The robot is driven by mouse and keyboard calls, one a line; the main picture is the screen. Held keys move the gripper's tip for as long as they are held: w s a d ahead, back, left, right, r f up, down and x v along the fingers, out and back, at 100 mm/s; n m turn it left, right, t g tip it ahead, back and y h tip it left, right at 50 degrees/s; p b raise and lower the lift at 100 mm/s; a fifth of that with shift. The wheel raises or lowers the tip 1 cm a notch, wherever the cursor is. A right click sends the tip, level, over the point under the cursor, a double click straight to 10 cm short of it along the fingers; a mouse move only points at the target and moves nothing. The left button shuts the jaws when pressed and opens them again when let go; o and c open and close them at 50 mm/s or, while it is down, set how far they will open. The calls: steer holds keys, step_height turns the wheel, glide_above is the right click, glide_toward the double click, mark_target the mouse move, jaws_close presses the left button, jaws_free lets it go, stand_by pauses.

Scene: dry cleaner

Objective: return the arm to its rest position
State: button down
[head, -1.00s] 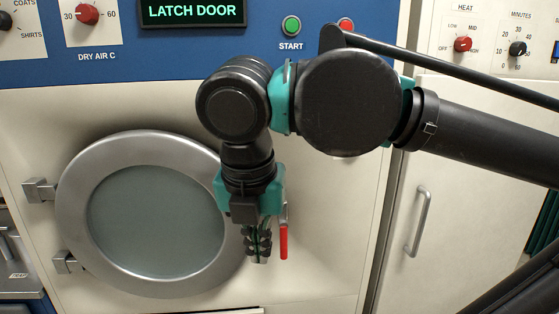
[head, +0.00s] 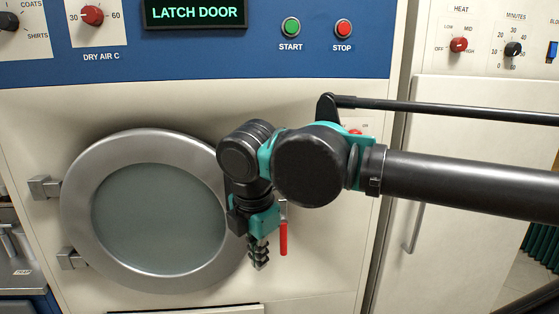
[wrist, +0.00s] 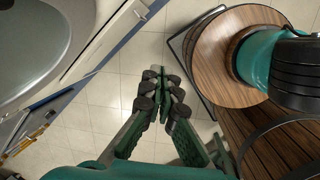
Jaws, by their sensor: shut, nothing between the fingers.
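My arm reaches in from the right in the head view, its wrist hanging in front of the machine. My gripper (head: 259,255) points down beside the right rim of the round door (head: 160,215), just left of the red latch handle (head: 283,238). Whether it touches either cannot be told. In the wrist view my gripper (wrist: 158,90) has its fingertips together with nothing between them, above a tiled floor. The round door lies flat against the machine front. The handle hangs straight down.
The display (head: 195,12) reads "LATCH DOOR". A green START button (head: 291,27) and a red STOP button (head: 343,28) sit above my arm. A cabinet with a vertical handle (head: 414,229) stands to the right. The tiled floor (wrist: 115,95) below the gripper looks clear.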

steer(key=w+d+f+m, duration=1)
steer(key=w+f+m, duration=0.2)
steer(key=f+m, duration=0.25)
steer(key=d+f+m+t, duration=0.1)
steer(key=d+f+m, duration=0.9)
steer(key=d+m, duration=0.2)
steer(key=shift+s+d+t, duration=0.15)
steer(key=shift+d+t, duration=0.25)
steer(key=shift+d, duration=0.25)
